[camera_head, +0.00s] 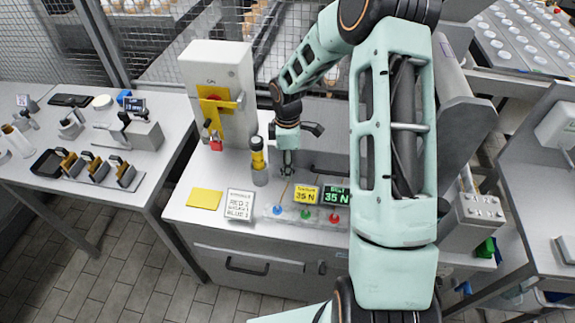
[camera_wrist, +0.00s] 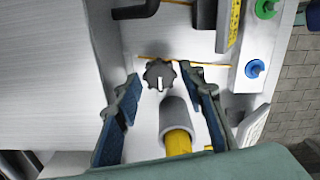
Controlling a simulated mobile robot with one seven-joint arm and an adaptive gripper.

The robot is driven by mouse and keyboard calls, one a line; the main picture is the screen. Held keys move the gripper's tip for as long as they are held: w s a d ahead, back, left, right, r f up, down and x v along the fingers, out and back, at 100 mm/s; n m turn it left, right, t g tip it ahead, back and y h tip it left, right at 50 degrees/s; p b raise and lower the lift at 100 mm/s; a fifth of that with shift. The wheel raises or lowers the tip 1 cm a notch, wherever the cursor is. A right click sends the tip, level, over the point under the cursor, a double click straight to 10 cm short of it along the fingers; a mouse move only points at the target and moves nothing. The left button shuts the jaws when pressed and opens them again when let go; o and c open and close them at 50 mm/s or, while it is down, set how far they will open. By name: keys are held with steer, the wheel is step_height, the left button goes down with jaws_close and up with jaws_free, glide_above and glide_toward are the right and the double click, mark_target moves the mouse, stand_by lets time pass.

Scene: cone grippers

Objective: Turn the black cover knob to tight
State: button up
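The black cover knob (camera_wrist: 159,74) is a small lobed knob with a white pointer mark, seen in the wrist view on a light grey surface. Its mark points toward the bottom of that picture. My gripper (camera_wrist: 163,88) is open, with one blue-padded finger to each side and the knob between and just beyond the tips. I see no contact with the knob. In the head view my gripper (camera_head: 287,172) points down over the workbench, and I cannot make out the knob there. Thin orange lines lie beside the knob in the wrist view.
A grey and yellow cylinder (camera_head: 259,162) stands just left of my gripper; it also shows close between the fingers in the wrist view (camera_wrist: 176,118). A grey box with a red padlock (camera_head: 216,145) stands behind.

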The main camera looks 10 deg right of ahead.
steer(key=shift+f, duration=0.35)
steer(key=c, duration=0.9)
steer(key=shift+m, duration=0.4)
steer(key=m+b, duration=0.3)
steer(key=m, duration=0.2)
steer(key=shift+w+b, duration=0.1)
steer(key=shift+b, duration=0.25)
steer(key=m+b, duration=0.2)
steer(key=m, duration=0.4)
steer(key=shift+m+b, duration=0.3)
steer(key=shift+b, duration=0.05)
steer(key=m+b, duration=0.1)
steer(key=m, duration=0.4)
steer(key=shift+m, duration=0.3)
